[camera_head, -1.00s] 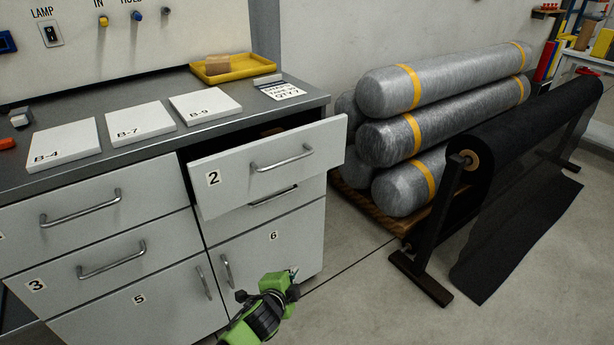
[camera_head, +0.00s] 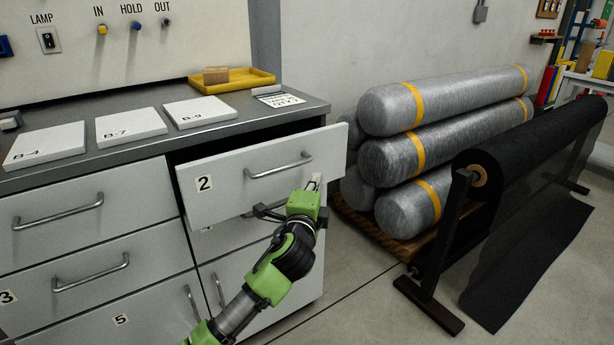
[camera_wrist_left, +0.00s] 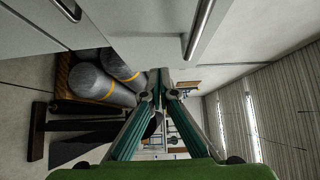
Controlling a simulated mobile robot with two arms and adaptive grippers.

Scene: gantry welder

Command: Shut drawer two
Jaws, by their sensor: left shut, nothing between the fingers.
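Drawer two (camera_head: 225,182), a white front marked 2 with a metal bar handle (camera_head: 280,166), stands pulled out from the cabinet under the worktop. Its upper edge sticks out past the drawers to its left, and a dark gap shows behind it. My left gripper (camera_head: 316,182) is just below and right of the handle, near the drawer front's lower right; whether it touches the front I cannot tell. In the left wrist view the gripper's fingers (camera_wrist_left: 160,86) are together and empty, with a bar handle (camera_wrist_left: 197,30) above them. My right gripper is out of view.
The worktop (camera_head: 160,150) holds white plates and a yellow tray (camera_head: 235,80). Large wrapped rolls (camera_head: 400,140) lie on a wooden pallet right of the cabinet. A black roll on a stand (camera_head: 440,250) is farther right.

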